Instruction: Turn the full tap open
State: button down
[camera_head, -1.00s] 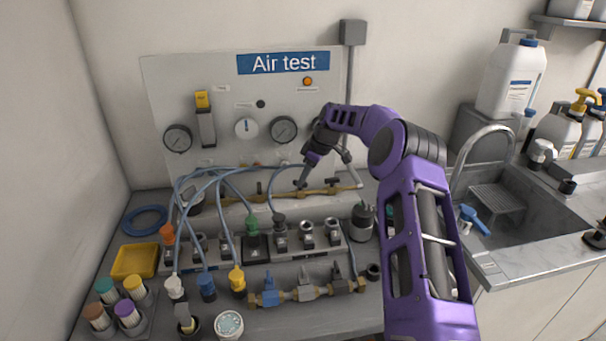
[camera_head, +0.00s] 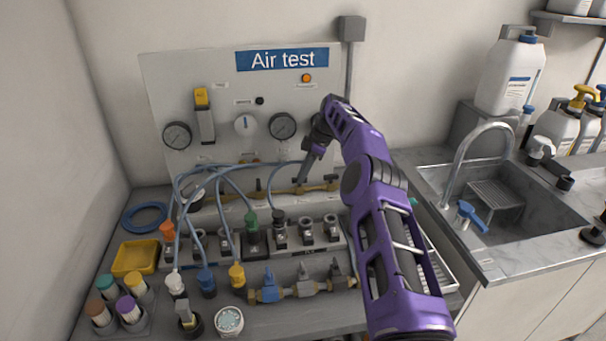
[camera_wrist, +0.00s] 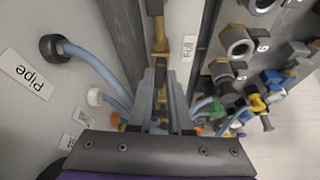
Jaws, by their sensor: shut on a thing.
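The full tap sits on a brass pipe on the ledge below the Air test panel. A label reading "Full" (camera_wrist: 188,47) lies beside the brass pipe (camera_wrist: 160,47) in the wrist view. My gripper (camera_head: 301,181) reaches down from the upper right onto this pipe. In the wrist view my gripper (camera_wrist: 161,90) has its two fingers close together around the dark handle of the full tap (camera_wrist: 161,92). The fingers hide most of the handle, so its exact angle is hard to tell.
Another dark tap handle (camera_head: 331,179) is on the pipe just right of my gripper. Blue hoses (camera_head: 215,180) arch over the ledge on the left. A row of sockets (camera_head: 307,230) and a brass manifold with a blue handle (camera_head: 270,289) stand in front. A sink (camera_head: 520,205) is at right.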

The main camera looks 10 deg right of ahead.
dwell(0.6)
jog(key=c, duration=0.8)
grip_release()
jog(key=shift+c, duration=0.2)
jog(key=shift+r, duration=0.1)
